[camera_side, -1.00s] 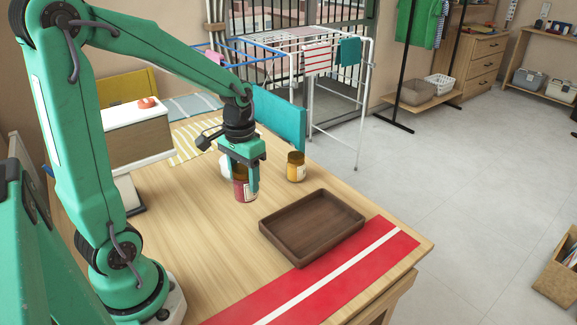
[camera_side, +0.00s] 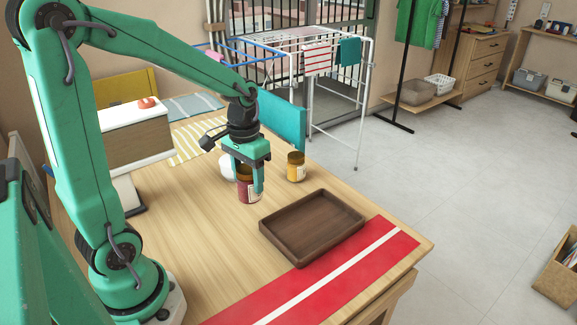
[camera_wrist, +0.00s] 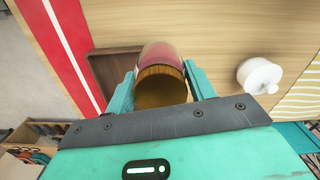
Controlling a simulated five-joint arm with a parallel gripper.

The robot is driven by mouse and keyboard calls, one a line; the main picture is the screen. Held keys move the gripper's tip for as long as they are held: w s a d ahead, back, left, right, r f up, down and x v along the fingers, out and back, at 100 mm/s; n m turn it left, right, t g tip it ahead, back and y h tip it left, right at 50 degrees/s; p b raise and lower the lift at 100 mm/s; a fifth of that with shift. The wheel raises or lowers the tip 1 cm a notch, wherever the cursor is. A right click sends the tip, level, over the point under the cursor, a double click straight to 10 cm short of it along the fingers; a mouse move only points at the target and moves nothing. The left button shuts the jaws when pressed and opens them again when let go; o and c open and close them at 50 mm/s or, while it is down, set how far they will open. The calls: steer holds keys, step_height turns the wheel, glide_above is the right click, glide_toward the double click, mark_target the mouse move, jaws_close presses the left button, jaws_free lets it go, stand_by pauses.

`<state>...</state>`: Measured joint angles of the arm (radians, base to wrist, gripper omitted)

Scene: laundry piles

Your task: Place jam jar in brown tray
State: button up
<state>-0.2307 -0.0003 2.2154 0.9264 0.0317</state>
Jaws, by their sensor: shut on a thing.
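My gripper (camera_side: 250,176) is shut on a jam jar with dark red contents (camera_side: 246,195) and a pale label. In the wrist view the jar (camera_wrist: 160,58) sits upright between the two fingers, its golden lid (camera_wrist: 160,85) facing the camera. I cannot tell for sure whether its base touches the table. The brown tray (camera_side: 313,250) lies empty to the right of the jar and nearer the camera, partly on a red cloth. In the wrist view the tray (camera_wrist: 99,52) shows at the jar's left, partly hidden by a finger.
A jar with orange-yellow contents (camera_side: 296,170) stands just right of my gripper. A white lidded pot (camera_wrist: 259,76) stands on the other side, mostly hidden in the side view. A red cloth with a white stripe (camera_side: 350,270) lies along the table's front edge. Bare wood separates jar and tray.

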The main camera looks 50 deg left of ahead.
steer(key=w+d+n, duration=0.1)
steer(key=d, duration=1.7)
steer(key=shift+w+d+r, duration=0.15)
steer(key=shift+d+r, duration=0.15)
steer(key=shift+r, duration=0.15)
steer(key=shift+a, duration=0.1)
glide_above(297, 236)
step_height(297, 236, down, 7)
steer(key=shift+f, duration=2)
steer(key=shift+f, duration=0.15)
steer(key=o, duration=1.2)
steer(key=shift+o, duration=0.2)
